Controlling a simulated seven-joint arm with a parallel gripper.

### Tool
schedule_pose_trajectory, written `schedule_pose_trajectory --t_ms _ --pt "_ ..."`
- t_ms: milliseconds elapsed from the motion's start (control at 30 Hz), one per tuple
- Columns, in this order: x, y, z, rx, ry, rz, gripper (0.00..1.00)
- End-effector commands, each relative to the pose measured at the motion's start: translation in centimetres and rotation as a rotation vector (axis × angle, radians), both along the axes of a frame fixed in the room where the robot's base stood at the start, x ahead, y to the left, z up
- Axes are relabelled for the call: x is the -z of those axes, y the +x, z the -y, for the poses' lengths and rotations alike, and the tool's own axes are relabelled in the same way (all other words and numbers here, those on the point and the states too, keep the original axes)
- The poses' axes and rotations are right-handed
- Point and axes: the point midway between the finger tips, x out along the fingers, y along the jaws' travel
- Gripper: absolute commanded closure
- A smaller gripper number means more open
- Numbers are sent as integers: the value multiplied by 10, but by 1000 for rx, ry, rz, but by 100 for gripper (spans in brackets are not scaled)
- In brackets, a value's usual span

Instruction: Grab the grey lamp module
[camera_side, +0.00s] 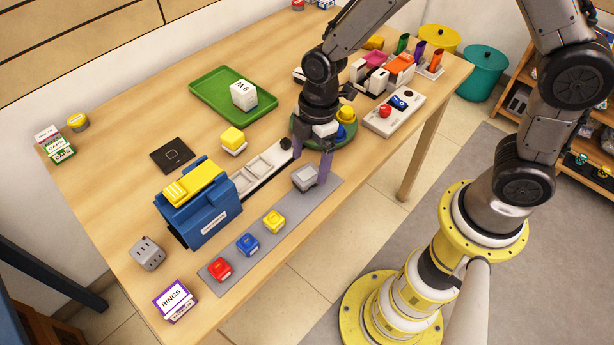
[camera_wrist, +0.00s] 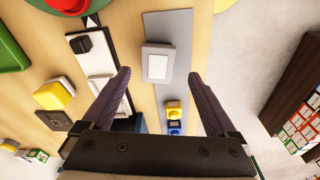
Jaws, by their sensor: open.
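The grey lamp module (camera_side: 305,178) is a small grey block with a pale top. It sits at the far end of a grey strip (camera_side: 325,186), in a row with red, blue and yellow modules. In the wrist view the grey lamp module (camera_wrist: 158,63) lies ahead, between the lines of the two purple fingers. My gripper (camera_side: 310,168) is open and empty, pointing down close over the module; one finger shows at each side. The wrist view also shows my gripper (camera_wrist: 159,73) with its fingers wide apart. Whether a finger touches the module I cannot tell.
Red (camera_side: 220,269), blue (camera_side: 248,244) and yellow (camera_side: 274,221) modules stand on the same strip. A white-slotted rail (camera_side: 262,169) runs beside it. A blue holder (camera_side: 208,215) with a yellow top stands left. A round green tray (camera_side: 301,127) lies behind the gripper.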

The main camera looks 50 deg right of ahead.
Motion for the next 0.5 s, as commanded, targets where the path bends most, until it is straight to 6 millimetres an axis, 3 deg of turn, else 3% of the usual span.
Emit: schedule_pose_trajectory --t_ms 300,500 --pt "42 4 -3 0 -1 -4 7" --pt "48 4 -4 0 0 0 7"
